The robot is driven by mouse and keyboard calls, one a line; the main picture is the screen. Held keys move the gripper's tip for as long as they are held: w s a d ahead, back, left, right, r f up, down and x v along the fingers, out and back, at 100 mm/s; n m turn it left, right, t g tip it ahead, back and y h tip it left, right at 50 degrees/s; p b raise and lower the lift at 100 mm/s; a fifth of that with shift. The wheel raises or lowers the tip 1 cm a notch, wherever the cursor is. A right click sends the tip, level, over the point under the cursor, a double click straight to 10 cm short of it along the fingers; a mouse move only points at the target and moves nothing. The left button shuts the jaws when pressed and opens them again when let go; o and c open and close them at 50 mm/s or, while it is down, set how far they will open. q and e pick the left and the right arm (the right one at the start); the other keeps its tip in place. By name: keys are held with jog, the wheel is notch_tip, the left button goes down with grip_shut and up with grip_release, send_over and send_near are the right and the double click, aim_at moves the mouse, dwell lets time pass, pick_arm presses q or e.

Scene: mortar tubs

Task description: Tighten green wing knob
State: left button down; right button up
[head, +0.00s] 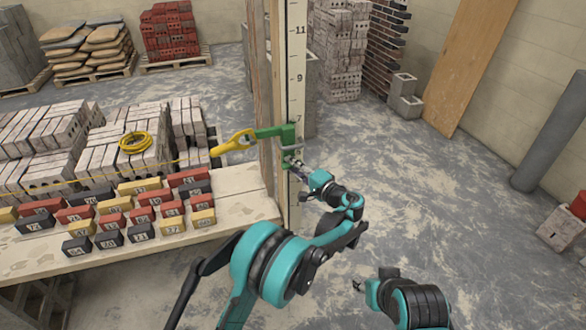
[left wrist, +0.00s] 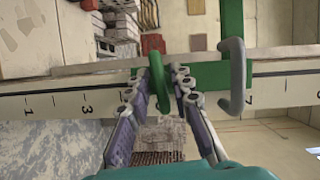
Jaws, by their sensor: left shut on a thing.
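The green wing knob (left wrist: 158,82) stands between the two fingers of my left gripper (left wrist: 160,92) in the left wrist view, and the fingers are shut on it. In the head view my left gripper (head: 292,164) is at the pole, just below the green clamp (head: 277,132). The knob is mostly hidden there. The clamp sits around the white marked pole (head: 294,75), and its grey hook-shaped part (left wrist: 235,75) shows right of the fingers in the wrist view. My right gripper (head: 358,286) is low in the head view, away from the clamp, too small to read.
A yellow line holder (head: 233,143) extends left from the clamp, with a yellow line running left over the bricks. Numbered blocks (head: 145,198) cover the wooden bench (head: 245,205) at left. Coiled yellow line (head: 135,142) lies on bricks.

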pick_arm(q)
jog(key=shift+m, duration=0.5)
dwell(0.3)
jog(key=c, duration=1.3)
grip_release()
jog(key=shift+c, duration=0.2)
jog(key=v, duration=0.7)
jog(key=shift+s+f, duration=0.15)
jog(key=shift+s, duration=0.05)
